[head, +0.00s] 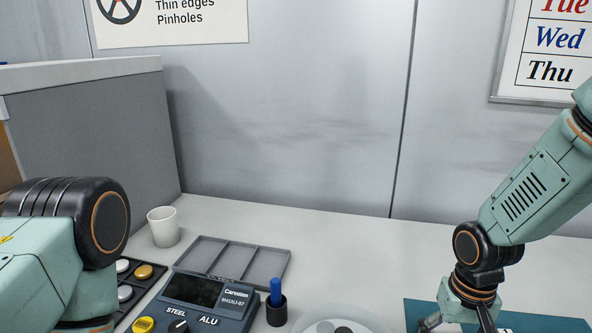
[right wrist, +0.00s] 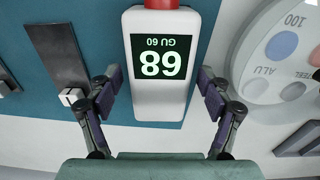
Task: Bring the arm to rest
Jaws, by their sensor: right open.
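My right gripper (head: 458,322) hangs low at the bottom right of the head view, over the teal mat (head: 555,322). In the right wrist view my right gripper (right wrist: 160,88) is open, with one finger on each side of a white handheld meter (right wrist: 158,105). The meter's dark display shows 68 and GU 60, upside down in this view, and a red part sits at its top edge. Gaps show between the fingers and the meter. My left arm comes in at the left of the head view; its gripper is out of the picture.
A round pale disc (head: 345,322) lies at the front. The back right of the table is clear.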

